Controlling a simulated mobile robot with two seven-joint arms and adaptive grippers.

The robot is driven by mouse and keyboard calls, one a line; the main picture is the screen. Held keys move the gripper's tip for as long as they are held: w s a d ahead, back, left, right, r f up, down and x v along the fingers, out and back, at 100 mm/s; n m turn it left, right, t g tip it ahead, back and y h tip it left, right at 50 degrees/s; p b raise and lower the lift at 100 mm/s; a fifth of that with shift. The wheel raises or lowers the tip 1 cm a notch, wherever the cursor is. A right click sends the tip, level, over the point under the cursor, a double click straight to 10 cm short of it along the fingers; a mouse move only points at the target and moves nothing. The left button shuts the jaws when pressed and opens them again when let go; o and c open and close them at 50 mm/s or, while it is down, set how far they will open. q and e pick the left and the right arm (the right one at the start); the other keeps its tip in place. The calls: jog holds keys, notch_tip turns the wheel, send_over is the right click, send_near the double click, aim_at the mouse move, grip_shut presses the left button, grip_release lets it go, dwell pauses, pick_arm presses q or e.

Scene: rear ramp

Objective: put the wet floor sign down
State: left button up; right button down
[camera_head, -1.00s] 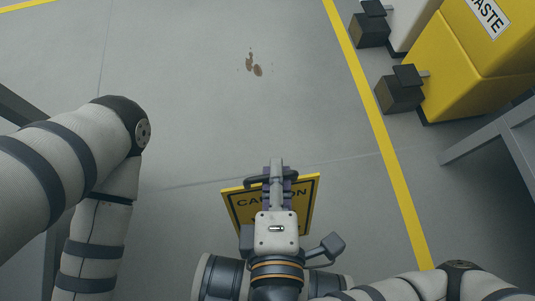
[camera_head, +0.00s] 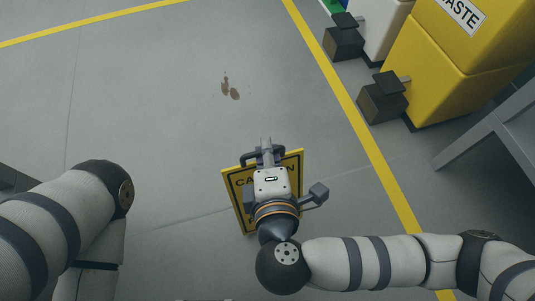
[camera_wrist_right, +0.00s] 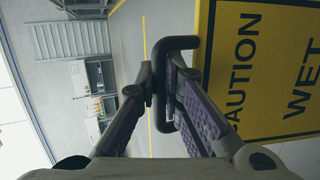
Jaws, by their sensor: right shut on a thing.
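The yellow wet floor sign (camera_head: 235,186) with black lettering hangs under my right gripper (camera_head: 265,150) in the head view. In the right wrist view, the sign (camera_wrist_right: 260,100) fills the right side and reads "CAUTION WET". My right gripper (camera_wrist_right: 169,85) is shut on the sign's dark handle (camera_wrist_right: 178,44). The gripper and wrist cover the middle of the sign in the head view. I cannot tell whether its lower edge touches the floor. My left arm shows at the left of the head view, but its gripper is out of sight.
A brown spill (camera_head: 230,88) lies on the grey floor ahead of the sign, with clear floor around it. A yellow floor line (camera_head: 355,110) runs along the right. Beyond it stand a yellow waste bin (camera_head: 440,70) and a grey metal frame (camera_head: 495,125).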

jog(key=shift+w+f, duration=0.25)
jog(key=shift+w+f+b, duration=0.15)
jog(key=shift+f+b, duration=0.6)
jog(key=shift+f, duration=1.05)
jog(key=c, duration=1.7)
grip_release()
